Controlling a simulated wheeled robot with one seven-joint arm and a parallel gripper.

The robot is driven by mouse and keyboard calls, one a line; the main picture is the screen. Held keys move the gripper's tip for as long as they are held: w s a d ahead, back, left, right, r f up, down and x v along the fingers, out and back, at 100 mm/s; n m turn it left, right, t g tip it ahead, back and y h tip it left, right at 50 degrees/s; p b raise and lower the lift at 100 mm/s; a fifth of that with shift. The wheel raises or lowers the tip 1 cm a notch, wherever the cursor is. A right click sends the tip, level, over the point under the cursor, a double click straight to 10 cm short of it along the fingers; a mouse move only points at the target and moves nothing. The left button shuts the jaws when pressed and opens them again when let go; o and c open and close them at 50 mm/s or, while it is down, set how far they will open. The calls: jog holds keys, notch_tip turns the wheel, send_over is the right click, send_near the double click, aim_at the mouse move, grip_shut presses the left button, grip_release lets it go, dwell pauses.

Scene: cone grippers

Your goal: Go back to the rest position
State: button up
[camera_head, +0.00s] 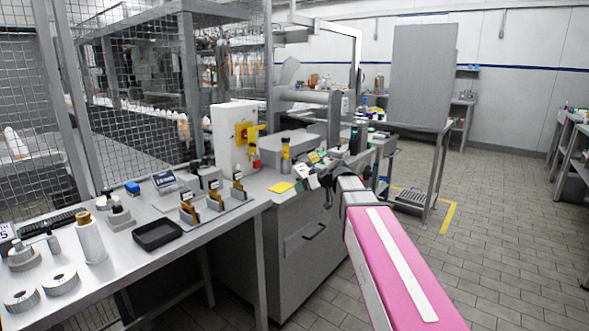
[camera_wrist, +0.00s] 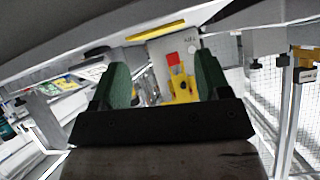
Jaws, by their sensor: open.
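My gripper shows in the wrist view (camera_wrist: 155,88) with its two green fingers spread apart and nothing between them. Beyond the fingers is the yellow and red switch (camera_wrist: 181,80) on a pale box. In the head view my pink and white arm reaches from the lower right toward the grey cabinet (camera_head: 300,245). The gripper end (camera_head: 318,172) is small there, near the cabinet's right end, and its fingers are hard to make out among the clutter.
A white switch box (camera_head: 225,140) and a yellow-black bottle (camera_head: 286,155) stand on the cabinet. A long workbench (camera_head: 165,262) at left holds a black tray (camera_head: 157,235) and rolls. Wire mesh fencing (camera_head: 140,90) stands behind. Tiled floor (camera_head: 500,235) is clear at right.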

jog(key=s+d+f+m+g+h, duration=0.2)
jog(key=s+d+f+m+h, duration=0.1)
jog(key=s+f, duration=0.5)
jog(key=s+d+f+m+g+h, duration=0.2)
jog(key=s+d+f, duration=0.4)
jog(key=f, duration=0.5)
jog(key=s+d+f+m+g+h, duration=0.3)
jog(key=s+d+f+h, duration=0.1)
jog(key=s+f, duration=0.5)
jog(key=shift+s+d+f+m, duration=0.15)
jog(key=shift+s+d+m, duration=0.25)
jog(key=shift+s+d, duration=0.5)
jog(key=shift+s+a, duration=0.1)
jog(key=shift+a, duration=0.05)
